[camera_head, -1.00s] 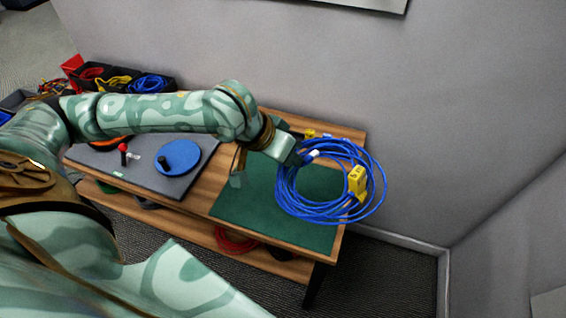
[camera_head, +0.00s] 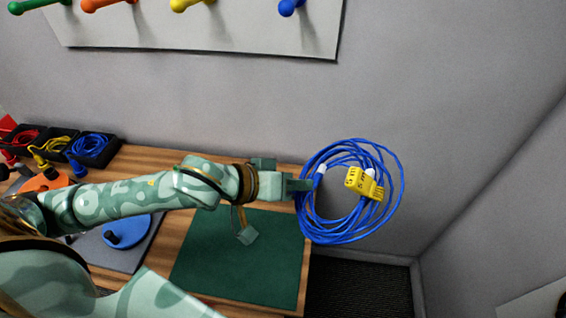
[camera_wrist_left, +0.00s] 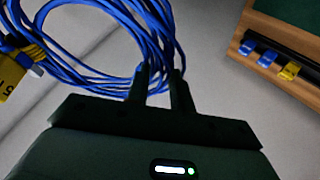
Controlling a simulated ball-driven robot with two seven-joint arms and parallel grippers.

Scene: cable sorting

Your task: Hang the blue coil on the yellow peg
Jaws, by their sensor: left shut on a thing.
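The blue coil (camera_head: 398,205) hangs from my left gripper (camera_head: 303,186), beyond the right end of the table and in front of the wall in the head view. It has a yellow tag (camera_head: 360,182) with dark marks and white connector ends. In the left wrist view the two fingers of my left gripper (camera_wrist_left: 162,85) are shut on strands of the blue coil (camera_wrist_left: 125,20). The yellow peg (camera_head: 180,5) is on the wall board at the top of the head view, up and left of the coil and apart from it. My right gripper is not in view.
The pale board (camera_head: 240,40) also bears a green peg (camera_head: 28,6), an orange peg (camera_head: 92,5) and a blue peg (camera_head: 289,7). Below are a green mat (camera_head: 215,275), a blue disc (camera_head: 130,232) and black bins (camera_head: 108,153) with cables.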

